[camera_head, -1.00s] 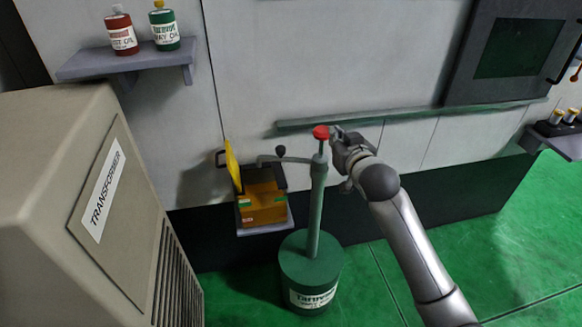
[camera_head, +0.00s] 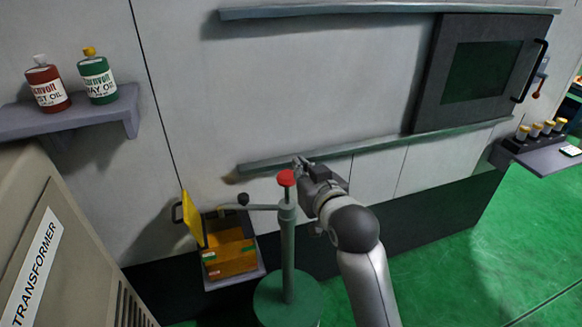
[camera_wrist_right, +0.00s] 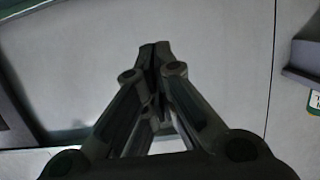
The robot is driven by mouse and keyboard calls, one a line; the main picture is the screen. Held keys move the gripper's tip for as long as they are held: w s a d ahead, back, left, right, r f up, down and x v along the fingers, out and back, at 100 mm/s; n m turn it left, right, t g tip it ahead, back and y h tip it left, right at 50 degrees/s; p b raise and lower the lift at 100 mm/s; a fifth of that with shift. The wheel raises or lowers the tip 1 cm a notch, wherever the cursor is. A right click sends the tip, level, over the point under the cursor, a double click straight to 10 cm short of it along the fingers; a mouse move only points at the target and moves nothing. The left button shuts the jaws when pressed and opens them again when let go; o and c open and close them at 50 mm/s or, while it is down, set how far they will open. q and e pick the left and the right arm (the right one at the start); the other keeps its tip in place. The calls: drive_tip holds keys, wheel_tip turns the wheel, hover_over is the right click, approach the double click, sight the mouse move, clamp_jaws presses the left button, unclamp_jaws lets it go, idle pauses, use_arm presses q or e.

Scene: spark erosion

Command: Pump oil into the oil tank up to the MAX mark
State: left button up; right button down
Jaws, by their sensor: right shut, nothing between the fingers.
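The green oil pump (camera_head: 288,255) stands on the floor with a red knob (camera_head: 286,178) on top of its upright tube. Its spout arm (camera_head: 262,207) reaches left over the oil tank. The oil tank (camera_head: 231,258) is an orange box on a small ledge by the wall, with its yellow lid (camera_head: 193,218) raised. My right gripper (camera_head: 297,163) is beside and slightly above the red knob, close to it; I cannot tell if they touch. In the right wrist view its fingers (camera_wrist_right: 155,48) are shut and empty. The MAX mark is not readable. My left gripper is out of view.
A grey transformer cabinet (camera_head: 25,235) stands at the left. A wall shelf (camera_head: 65,118) holds a red bottle (camera_head: 47,84) and a green bottle (camera_head: 98,77). A green rail (camera_head: 400,142) crosses the wall behind the pump. Green floor (camera_head: 450,260) is open at the right.

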drive_tip(key=p+x, duration=0.1)
drive_tip(key=x, duration=0.4)
drive_tip(key=p, duration=0.1)
hover_over(288, 179)
drive_tip(key=shift+f, duration=0.55)
wheel_tip(288, 179, down, 3)
drive_tip(key=shift+f+p, duration=0.2)
drive_tip(key=shift+p, duration=0.5)
drive_tip(key=shift+f, duration=0.35)
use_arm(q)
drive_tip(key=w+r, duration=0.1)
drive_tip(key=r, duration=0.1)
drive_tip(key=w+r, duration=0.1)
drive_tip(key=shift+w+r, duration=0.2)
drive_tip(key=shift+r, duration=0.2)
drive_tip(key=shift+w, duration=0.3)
use_arm(e)
drive_tip(key=shift+f, duration=0.2)
